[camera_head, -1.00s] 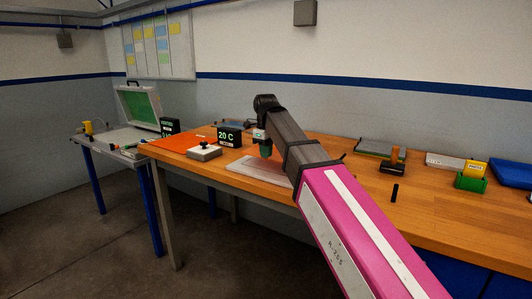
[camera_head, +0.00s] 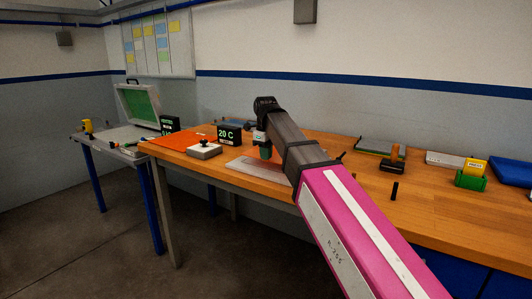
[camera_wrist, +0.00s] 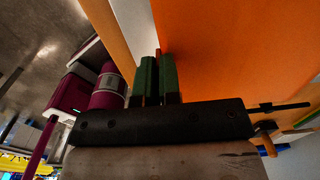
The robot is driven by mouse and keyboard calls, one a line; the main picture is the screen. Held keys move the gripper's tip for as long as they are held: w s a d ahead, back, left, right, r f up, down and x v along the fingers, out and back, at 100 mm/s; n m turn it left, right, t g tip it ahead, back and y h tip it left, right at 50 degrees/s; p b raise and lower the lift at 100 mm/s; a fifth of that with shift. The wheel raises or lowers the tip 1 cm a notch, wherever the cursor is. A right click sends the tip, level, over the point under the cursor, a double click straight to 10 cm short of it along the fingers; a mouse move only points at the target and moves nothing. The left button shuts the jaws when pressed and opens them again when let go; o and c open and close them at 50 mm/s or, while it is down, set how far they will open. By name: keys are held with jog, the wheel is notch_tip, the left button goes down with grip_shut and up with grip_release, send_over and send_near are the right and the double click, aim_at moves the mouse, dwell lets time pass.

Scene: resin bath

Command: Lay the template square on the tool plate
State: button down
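My gripper (camera_head: 265,152), with green fingers, is over the pale flat tool plate (camera_head: 252,166) on the wooden bench. In the wrist view the green fingers (camera_wrist: 157,78) are close together around a thin reddish-brown upright piece. A broad orange sheet, which I take for the template square (camera_wrist: 240,60), spreads beside and beyond the fingers. A pale strip, seemingly the plate, shows along its left edge. In the head view my arm hides much of the sheet and the plate's right part. I cannot tell whether the sheet touches the plate.
Left of the plate are a white block with a black knob (camera_head: 204,150), a 20 C display (camera_head: 229,135) and an orange mat (camera_head: 180,142). To the right stand a black block with an orange handle (camera_head: 394,160) and a green holder (camera_head: 470,180). The front bench edge is near the plate.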

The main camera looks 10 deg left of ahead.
jog(key=shift+f, duration=1.75)
jog(key=c, duration=1.2)
grip_release()
jog(key=shift+r, duration=0.1)
jog(key=shift+r, duration=3.45)
